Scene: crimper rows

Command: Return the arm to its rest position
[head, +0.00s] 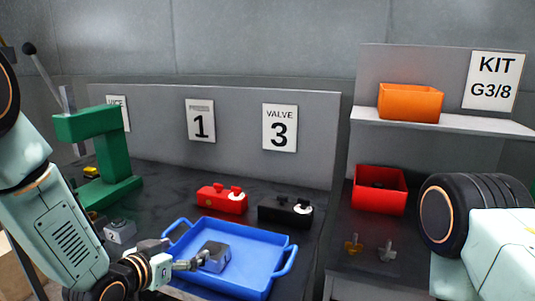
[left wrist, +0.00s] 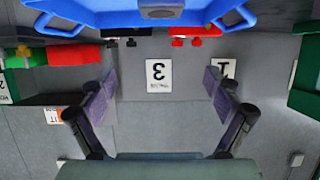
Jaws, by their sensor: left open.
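My left arm (head: 55,225) comes in from the left in the head view, bent down to the bench. My left gripper (head: 190,264) is at the left side of the blue tray (head: 262,246), close to a grey block (head: 214,257) in it. I cannot tell from the head view whether they touch. In the left wrist view, which is upside down, the gripper (left wrist: 160,98) has its fingers wide apart with nothing between them. The blue tray (left wrist: 95,17) and block (left wrist: 160,9) lie beyond the fingertips. My right gripper is out of view.
A green press (head: 100,150) stands at the left. A red valve block (head: 222,200) and a black one (head: 286,211) sit behind the tray. A red bin (head: 379,193) stands at right, below an orange bin (head: 410,103) on a shelf. Small fittings (head: 354,244) lie in front of the red bin.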

